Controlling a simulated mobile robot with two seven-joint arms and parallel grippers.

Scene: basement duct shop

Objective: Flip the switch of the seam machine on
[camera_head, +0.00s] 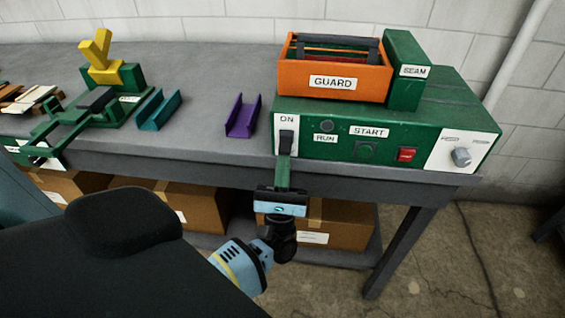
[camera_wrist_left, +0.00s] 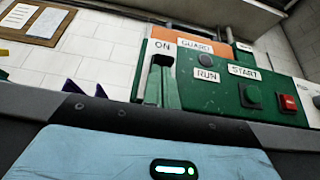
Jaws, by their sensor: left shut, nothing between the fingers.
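The green seam machine (camera_head: 340,115) stands on the bench, with a white switch plate marked ON at its left front. The dark switch (camera_head: 286,136) sits on that plate below the word. My left gripper (camera_head: 284,158) is shut and empty, its green fingers pointing at the lower end of the switch. In the left wrist view the fingers (camera_wrist_left: 164,72) cover most of the switch, and the white plate (camera_wrist_left: 164,44) shows above them. I cannot tell whether they touch it or which way the switch is set. My right gripper is not in view.
The machine also has a START button (camera_head: 366,150), a red button (camera_head: 405,155), a knob (camera_head: 461,157) and an orange guard (camera_head: 335,80). A purple channel (camera_head: 242,117) and a teal channel (camera_head: 158,111) lie to its left. Cardboard boxes (camera_head: 190,205) stand below the bench.

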